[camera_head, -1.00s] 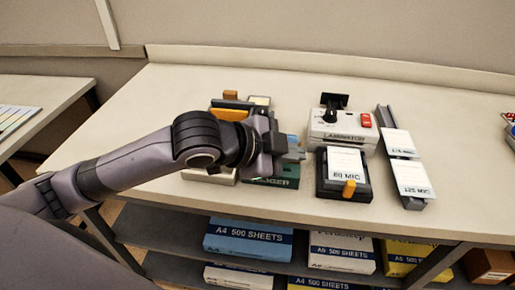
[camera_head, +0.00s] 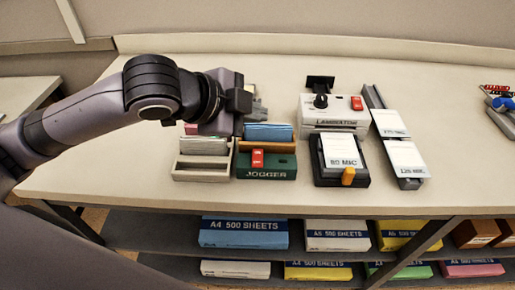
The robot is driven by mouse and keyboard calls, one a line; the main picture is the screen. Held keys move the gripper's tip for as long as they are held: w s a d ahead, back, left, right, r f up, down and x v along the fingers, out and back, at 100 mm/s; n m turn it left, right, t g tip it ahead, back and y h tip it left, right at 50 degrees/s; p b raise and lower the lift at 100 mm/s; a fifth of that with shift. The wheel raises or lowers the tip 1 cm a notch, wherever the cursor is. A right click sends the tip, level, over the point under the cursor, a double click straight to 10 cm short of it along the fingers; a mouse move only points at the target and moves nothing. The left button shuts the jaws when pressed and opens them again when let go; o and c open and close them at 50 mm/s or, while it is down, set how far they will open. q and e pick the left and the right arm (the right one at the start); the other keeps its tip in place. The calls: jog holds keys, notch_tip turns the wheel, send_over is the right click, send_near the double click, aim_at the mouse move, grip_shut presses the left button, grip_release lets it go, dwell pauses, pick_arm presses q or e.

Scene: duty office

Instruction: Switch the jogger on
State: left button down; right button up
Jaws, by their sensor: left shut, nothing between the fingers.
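The jogger (camera_head: 283,173) is a dark green box with its name on the front, standing near the front edge of the table. A red switch (camera_head: 257,158) sits on its front part. Blue sheets (camera_head: 269,133) stand upright in the jogger behind it. My left gripper (camera_head: 260,109) is above and behind the jogger, apart from the switch. It is shut and empty, and my wrist hides part of what lies behind it. Whether the switch is on or off cannot be told. My right gripper is not in view.
A pale sorter (camera_head: 203,174) with coloured sheets stands just left of the jogger. A white laminator (camera_head: 334,112) with its own red switch and a black pouch tray (camera_head: 341,176) stand to the right. A grey rack (camera_head: 409,184) is beyond. Table space is free at far left.

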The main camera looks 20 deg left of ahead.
pick_arm(q)
jog(key=shift+f, duration=0.1)
jog(key=b, duration=0.4)
send_over(255, 158)
notch_tip(255, 158, down, 7)
jog(key=shift+r, duration=0.15)
jog(key=shift+w+f+b, duration=0.15)
jog(key=shift+f+b, duration=0.35)
jog(key=shift+f, duration=0.4)
jog(key=shift+a+f, duration=0.1)
dwell(1.1)
jog(key=shift+f, duration=0.3)
